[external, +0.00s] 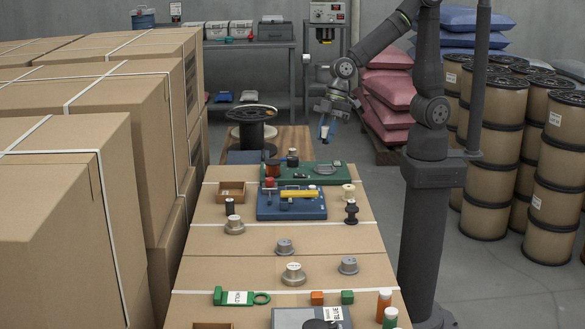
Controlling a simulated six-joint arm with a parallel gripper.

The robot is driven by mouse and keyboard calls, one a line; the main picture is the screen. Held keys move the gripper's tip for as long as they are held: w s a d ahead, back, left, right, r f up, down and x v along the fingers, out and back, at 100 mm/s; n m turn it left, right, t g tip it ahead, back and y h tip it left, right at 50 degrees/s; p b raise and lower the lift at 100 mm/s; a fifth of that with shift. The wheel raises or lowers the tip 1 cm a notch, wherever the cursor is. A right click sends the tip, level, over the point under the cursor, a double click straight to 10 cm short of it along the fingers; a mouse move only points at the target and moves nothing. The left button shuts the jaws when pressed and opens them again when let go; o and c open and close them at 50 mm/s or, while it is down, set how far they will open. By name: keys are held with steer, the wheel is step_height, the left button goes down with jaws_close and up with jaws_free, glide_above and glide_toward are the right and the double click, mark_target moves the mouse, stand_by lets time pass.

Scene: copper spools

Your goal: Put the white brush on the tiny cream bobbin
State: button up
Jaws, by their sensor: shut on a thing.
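My gripper (326,131) is in the air above the far right part of the bench, pointing down. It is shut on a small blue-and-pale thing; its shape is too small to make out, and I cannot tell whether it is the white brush. The tiny cream bobbin (348,191) stands upright at the right edge of the bench, behind a black spool (351,212). In the picture my gripper is above and a little left of the bobbin, well apart from it. I cannot clearly pick out a white brush elsewhere.
A blue tray (265,214) and a green tray (338,179) with small items lie left of the bobbin. Metal knobs (293,274) stand nearer the front. Large cartons (75,215) wall the left side. Stacked spools (556,150) stand at right. The air around my gripper is clear.

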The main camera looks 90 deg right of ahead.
steer(key=s+d+f, duration=0.2)
steer(key=s+d, duration=0.5)
glide_toward(345, 188)
steer(key=shift+w+a+f+m, duration=0.4)
steer(key=shift+w+a+f, duration=0.15)
steer(key=shift+a+f, duration=0.15)
steer(key=shift+f+t, duration=0.3)
steer(key=shift+f, duration=1.65)
steer(key=shift+f, duration=0.15)
steer(key=o, duration=1)
